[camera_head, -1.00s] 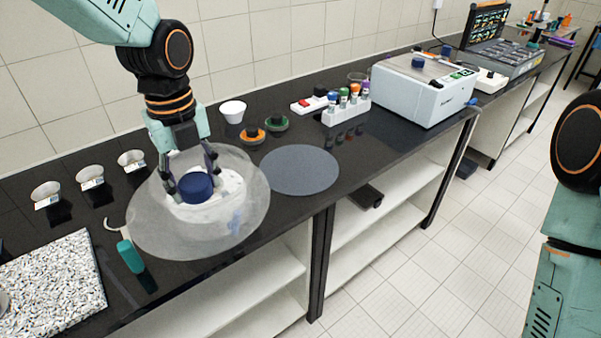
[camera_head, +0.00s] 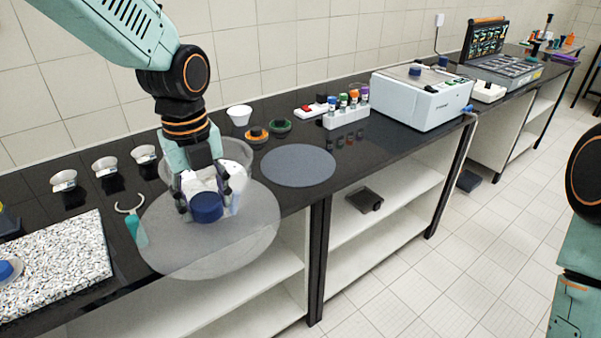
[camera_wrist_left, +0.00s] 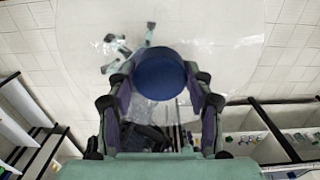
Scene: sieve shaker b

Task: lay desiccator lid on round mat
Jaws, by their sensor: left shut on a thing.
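The desiccator lid (camera_head: 225,250) is a wide, translucent disc with a dark blue knob (camera_head: 207,208). My left gripper (camera_head: 209,197) is shut on this knob. The lid is held in the air, partly past the bench's front edge. In the left wrist view, the blue knob (camera_wrist_left: 160,76) sits between the fingers, with the clear lid (camera_wrist_left: 215,35) spreading beyond. The round mat (camera_head: 298,165) is a flat grey-blue disc on the bench, bare, to the right of the lid. My right gripper is out of view; only part of that arm shows.
A clear bowl (camera_head: 247,149) stands behind the left gripper, partly hidden. A white cup (camera_head: 239,115), orange and green stoppers and a rack of coloured-cap tubes (camera_head: 346,117) stand behind the mat. A teal-handled tool (camera_head: 136,228) lies left of the lid. A speckled slab (camera_head: 55,265) is farther left.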

